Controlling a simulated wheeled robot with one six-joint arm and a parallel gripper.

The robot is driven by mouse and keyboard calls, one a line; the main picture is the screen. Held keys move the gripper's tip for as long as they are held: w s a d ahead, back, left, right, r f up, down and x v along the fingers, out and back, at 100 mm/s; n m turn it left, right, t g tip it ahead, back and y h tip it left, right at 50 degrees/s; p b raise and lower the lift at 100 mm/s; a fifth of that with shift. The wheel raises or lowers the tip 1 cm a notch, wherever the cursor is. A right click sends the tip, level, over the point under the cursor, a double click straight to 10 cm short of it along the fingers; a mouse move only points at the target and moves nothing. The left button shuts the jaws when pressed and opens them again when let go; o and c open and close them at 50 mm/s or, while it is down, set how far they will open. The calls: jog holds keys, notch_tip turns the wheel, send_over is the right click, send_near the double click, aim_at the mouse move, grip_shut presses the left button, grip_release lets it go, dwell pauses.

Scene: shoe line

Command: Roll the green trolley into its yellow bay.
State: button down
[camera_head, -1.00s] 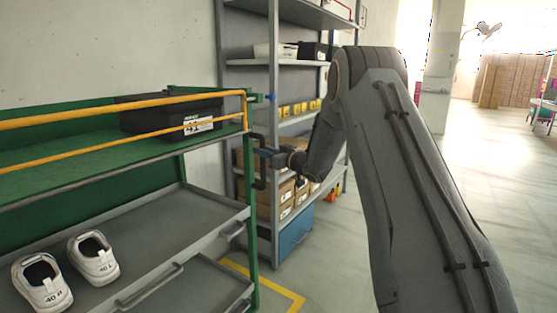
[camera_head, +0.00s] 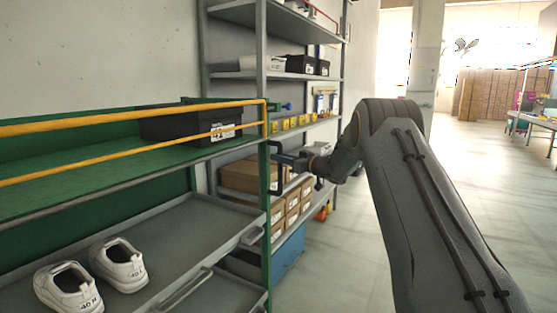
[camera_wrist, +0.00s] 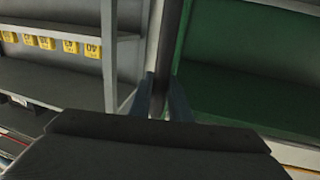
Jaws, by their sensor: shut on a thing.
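The green trolley (camera_head: 95,168) fills the left of the head view, with yellow rails along its top and grey shelves below. Its green panel also shows at the right of the wrist view (camera_wrist: 250,60). My gripper (camera_head: 283,160) is at the trolley's right end, shut on its dark upright handle (camera_head: 273,175). In the wrist view the two fingers (camera_wrist: 160,92) close around the dark bar. The yellow bay marking is not visible in either current view.
A grey rack (camera_head: 262,60) with boxes and yellow number tags stands directly behind the trolley's right end. A black box (camera_head: 180,124) and white shoes (camera_head: 120,265) ride on the trolley. Open floor (camera_head: 480,180) lies to the right.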

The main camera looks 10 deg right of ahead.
jog(key=shift+w+a+r, duration=0.1)
jog(key=shift+a, duration=0.05)
jog(key=c, duration=1.6)
grip_release()
jog(key=shift+c, duration=0.2)
jog(key=v, duration=0.8)
jog(key=shift+w, duration=0.1)
